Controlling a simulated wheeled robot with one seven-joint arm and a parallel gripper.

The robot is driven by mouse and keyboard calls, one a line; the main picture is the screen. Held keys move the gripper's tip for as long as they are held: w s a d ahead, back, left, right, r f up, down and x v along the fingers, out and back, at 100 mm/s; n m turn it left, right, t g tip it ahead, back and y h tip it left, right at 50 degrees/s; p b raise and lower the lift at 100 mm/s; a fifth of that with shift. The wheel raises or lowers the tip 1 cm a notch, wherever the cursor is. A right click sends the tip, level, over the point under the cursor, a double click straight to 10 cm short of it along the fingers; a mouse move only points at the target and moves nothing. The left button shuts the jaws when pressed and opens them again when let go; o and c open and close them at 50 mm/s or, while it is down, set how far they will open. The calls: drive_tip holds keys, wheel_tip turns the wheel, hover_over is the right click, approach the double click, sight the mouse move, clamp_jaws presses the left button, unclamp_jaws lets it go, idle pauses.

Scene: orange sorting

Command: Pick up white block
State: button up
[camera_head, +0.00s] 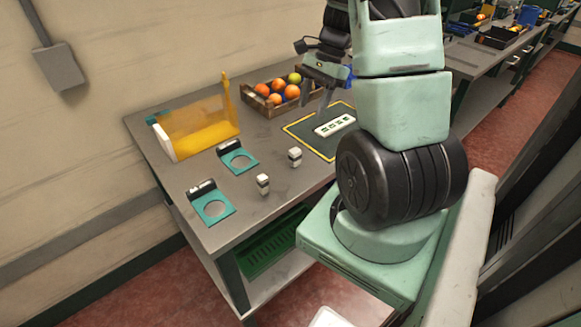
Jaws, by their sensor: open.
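A flat white block (334,125) with dark markings along its top lies on a dark green mat (319,145) with a yellow border. Two small white blocks with dark bands stand apart on the table: one (295,157) left of the mat, the other (263,184) nearer the front edge. I cannot tell which white block is meant. My gripper (317,108) points down with its fingers apart, open and empty, near the back left of the mat. It is up and left of the flat block in the picture; its height is unclear.
A wooden crate (262,105) of oranges, with one green fruit, stands behind the gripper. Bare tabletop surrounds the two small blocks.

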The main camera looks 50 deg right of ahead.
sight(296, 150)
drive_tip(key=p+x, duration=0.1)
drive_tip(key=x, duration=1)
drive_tip(key=shift+a+f, duration=0.1)
drive_tip(key=shift+f, duration=0.05)
drive_tip(key=shift+a+p+x, duration=0.15)
drive_tip(key=shift+p+x, duration=0.25)
drive_tip(key=shift+x, duration=0.9)
drive_tip(key=shift+a+p+x, duration=0.1)
drive_tip(key=shift+p+x, duration=0.3)
drive_tip(key=shift+x, duration=0.95)
drive_tip(key=shift+s, duration=0.15)
drive_tip(key=shift+c, duration=0.4)
clamp_jaws()
